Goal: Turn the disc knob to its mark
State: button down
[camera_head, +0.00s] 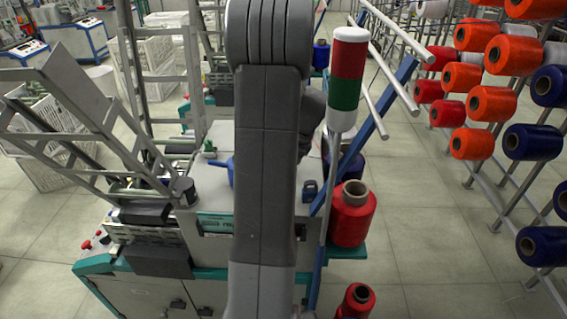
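I cannot make out the disc knob or its mark for certain. The winding machine (120,295) stands in front of me, with a grey top and teal edges. A dark round part (185,192) sits on its left side, and a small dark blue part (310,189) sits on its top, right of my arm. Small red knobs (87,244) show at its left end. My grey arm stands upright across the middle and hides much of the machine. My gripper is not visible; it is hidden behind the arm or out of frame.
A red-and-green signal lamp (347,78) on a pole stands right of my arm. A red yarn cone (351,217) stands below it. A rack of red, orange and blue cones (533,142) fills the right. A slanted metal frame (75,92) rises at left. Floor (420,230) is clear between.

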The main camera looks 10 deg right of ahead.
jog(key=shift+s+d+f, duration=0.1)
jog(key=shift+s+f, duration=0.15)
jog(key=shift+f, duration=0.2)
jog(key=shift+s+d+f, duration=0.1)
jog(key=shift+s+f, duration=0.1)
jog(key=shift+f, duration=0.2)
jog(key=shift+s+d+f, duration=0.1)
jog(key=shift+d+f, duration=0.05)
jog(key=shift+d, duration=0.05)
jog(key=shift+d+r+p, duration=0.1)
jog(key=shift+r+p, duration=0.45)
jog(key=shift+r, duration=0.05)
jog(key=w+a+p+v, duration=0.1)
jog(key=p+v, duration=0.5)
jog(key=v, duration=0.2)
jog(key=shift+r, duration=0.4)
